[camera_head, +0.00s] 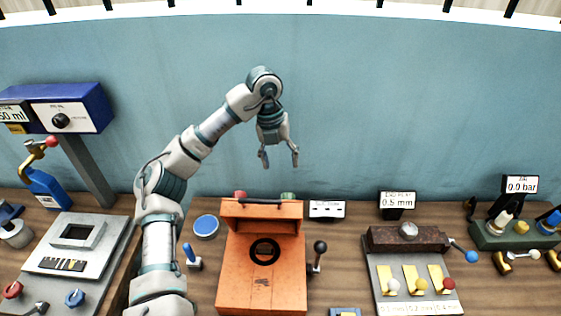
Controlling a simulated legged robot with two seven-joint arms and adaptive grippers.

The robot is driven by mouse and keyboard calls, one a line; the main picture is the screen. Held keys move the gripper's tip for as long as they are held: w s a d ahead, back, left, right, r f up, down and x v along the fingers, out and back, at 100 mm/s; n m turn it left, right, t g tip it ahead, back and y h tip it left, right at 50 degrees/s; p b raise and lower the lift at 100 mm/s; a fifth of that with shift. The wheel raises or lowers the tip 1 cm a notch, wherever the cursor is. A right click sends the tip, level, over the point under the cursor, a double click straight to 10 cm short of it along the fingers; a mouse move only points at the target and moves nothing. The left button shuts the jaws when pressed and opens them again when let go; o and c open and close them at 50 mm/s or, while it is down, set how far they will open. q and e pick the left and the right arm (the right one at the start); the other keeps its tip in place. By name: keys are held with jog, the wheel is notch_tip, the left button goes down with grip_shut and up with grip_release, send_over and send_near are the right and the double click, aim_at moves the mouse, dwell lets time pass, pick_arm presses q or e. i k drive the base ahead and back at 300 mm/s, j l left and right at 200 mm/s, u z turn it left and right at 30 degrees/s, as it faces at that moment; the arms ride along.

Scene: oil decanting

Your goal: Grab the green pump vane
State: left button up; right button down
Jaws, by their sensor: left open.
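A small green piece (288,196) shows just behind the raised back of the orange box (262,275). Most of it is hidden by the box, so I cannot tell whether it is the pump vane. My left gripper (279,163) is open and empty, with its fingers pointing down. In the picture it is above the orange box and the green piece, apart from both, in front of the blue-green wall. My right gripper is not in view.
A red piece (240,194) is also behind the orange box, and a black-knobbed lever (319,248) stands at its right. A blue round lid (206,226) lies to the left. A grey fixture with levers (410,270) is at right. Bare wooden table (345,255) lies between.

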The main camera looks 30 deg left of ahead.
aim_at(262, 248)
jog(key=k, duration=2)
